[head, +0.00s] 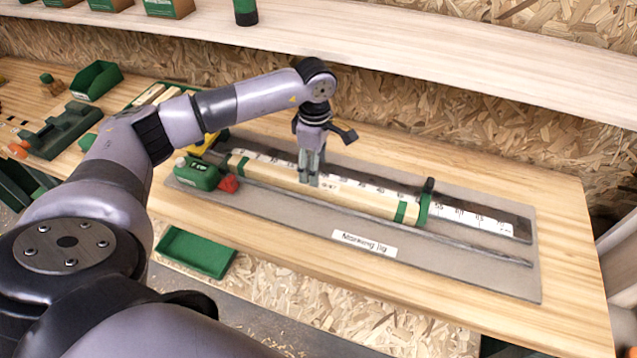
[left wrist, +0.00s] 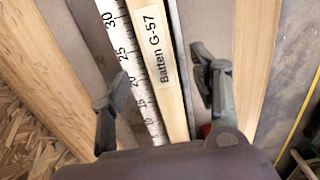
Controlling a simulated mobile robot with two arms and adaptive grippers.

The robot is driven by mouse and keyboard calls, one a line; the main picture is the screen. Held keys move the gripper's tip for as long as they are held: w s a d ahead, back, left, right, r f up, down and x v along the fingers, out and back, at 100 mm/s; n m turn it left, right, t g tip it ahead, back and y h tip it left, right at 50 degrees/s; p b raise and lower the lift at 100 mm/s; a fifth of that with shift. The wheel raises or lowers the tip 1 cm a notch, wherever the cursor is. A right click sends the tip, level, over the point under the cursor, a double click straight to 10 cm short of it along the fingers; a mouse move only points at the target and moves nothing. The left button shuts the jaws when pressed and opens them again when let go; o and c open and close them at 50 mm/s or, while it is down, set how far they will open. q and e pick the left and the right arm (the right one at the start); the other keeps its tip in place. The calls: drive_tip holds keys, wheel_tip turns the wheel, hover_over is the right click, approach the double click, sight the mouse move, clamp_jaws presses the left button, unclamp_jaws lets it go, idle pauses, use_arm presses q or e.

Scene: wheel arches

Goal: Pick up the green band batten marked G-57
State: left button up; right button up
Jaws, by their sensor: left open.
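The batten G-57 (head: 365,202) is a long pale wooden bar with green bands, lying along the marking jig (head: 470,265) beside a white ruler (head: 460,213). My left gripper (head: 310,180) points down over the batten near the label. In the left wrist view the left gripper (left wrist: 160,65) is open, with one finger on each side of the batten and ruler. Whether the fingers touch anything is not clear. My right gripper does not show.
A green block (head: 197,173) with a red knob (head: 229,184) sits at the jig's left end. A dark upright stop (head: 427,198) stands near the right band. A shelf (head: 400,50) runs above the bench. A green tray (head: 197,251) lies below the front edge.

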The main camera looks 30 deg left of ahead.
use_arm(q)
drive_tip(key=shift+s+f, duration=0.1)
drive_tip(key=shift+f, duration=0.3)
drive_tip(key=f+p, duration=0.2)
drive_tip(key=f, duration=0.1)
drive_tip(key=f+p, duration=0.1)
drive_tip(key=shift+w+d+f, duration=0.25)
drive_tip(key=shift+w, duration=0.05)
drive_tip(key=shift+f, duration=0.25)
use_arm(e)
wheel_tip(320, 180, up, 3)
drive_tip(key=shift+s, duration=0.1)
use_arm(q)
drive_tip(key=shift+c, duration=0.4)
drive_tip(key=c, duration=0.4)
clamp_jaws()
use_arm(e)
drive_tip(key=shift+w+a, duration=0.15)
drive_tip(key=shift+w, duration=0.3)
use_arm(q)
drive_tip(key=shift+r, duration=0.1)
